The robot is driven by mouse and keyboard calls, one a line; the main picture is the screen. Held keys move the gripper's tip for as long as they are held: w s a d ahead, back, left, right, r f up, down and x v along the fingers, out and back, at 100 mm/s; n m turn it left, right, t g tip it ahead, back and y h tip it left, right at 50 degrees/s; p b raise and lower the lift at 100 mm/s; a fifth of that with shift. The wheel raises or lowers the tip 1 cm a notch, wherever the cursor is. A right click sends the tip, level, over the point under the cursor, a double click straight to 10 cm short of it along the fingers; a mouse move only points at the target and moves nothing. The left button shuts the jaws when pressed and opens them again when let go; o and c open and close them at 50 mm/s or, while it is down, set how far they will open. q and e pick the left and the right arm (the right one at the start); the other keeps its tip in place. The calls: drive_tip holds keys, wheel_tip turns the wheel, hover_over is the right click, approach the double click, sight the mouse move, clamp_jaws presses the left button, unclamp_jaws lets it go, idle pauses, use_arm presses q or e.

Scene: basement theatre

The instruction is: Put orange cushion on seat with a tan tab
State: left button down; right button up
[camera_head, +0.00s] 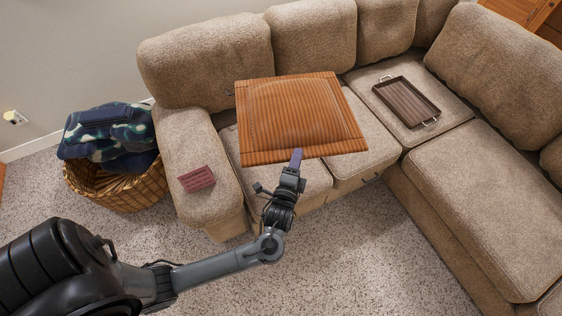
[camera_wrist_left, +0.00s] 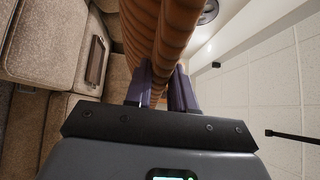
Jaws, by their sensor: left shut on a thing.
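The orange striped cushion (camera_head: 292,115) is held by its near edge in my left gripper (camera_head: 296,158). It lies roughly flat over the left seats of the tan sectional sofa (camera_head: 200,60); I cannot tell whether it touches them. In the left wrist view the purple fingers (camera_wrist_left: 160,90) are shut on the cushion (camera_wrist_left: 160,35). Parts of the seat (camera_head: 355,150) show at the cushion's front and right. No tan tab can be made out. My right gripper is not in view.
A brown tray (camera_head: 406,100) with metal handles lies on the corner seat. A dark red item (camera_head: 196,179) rests on the left armrest. A wicker basket (camera_head: 118,188) with a blue-green blanket (camera_head: 108,132) stands left of the sofa. The carpet in front is clear.

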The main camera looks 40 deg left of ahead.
use_arm(q)
drive_tip(key=w+f+n+g+y+b, duration=0.2)
drive_tip(key=w+f+b, duration=0.1)
drive_tip(key=f+b, duration=1.2)
drive_tip(key=w+f+n+g+y+b, duration=0.1)
drive_tip(key=w+f+y+b, duration=0.2)
drive_tip(key=f+b, duration=1.15)
drive_tip(key=a+f+b, duration=0.2)
drive_tip(key=a+b, duration=0.1)
drive_tip(key=b, duration=0.1)
drive_tip(key=a+f+b, duration=0.2)
drive_tip(key=a+b, duration=0.1)
drive_tip(key=a, duration=0.1)
drive_tip(key=a+f+b, duration=0.3)
drive_tip(key=b, duration=0.1)
drive_tip(key=shift+s+a+b, duration=0.15)
drive_tip(key=shift+a+b, duration=0.15)
drive_tip(key=shift+a, duration=0.05)
drive_tip(key=shift+r, duration=0.1)
drive_tip(key=c, duration=0.9)
unclamp_jaws()
drive_tip(key=shift+f, duration=0.2)
drive_tip(key=shift+c, duration=0.2)
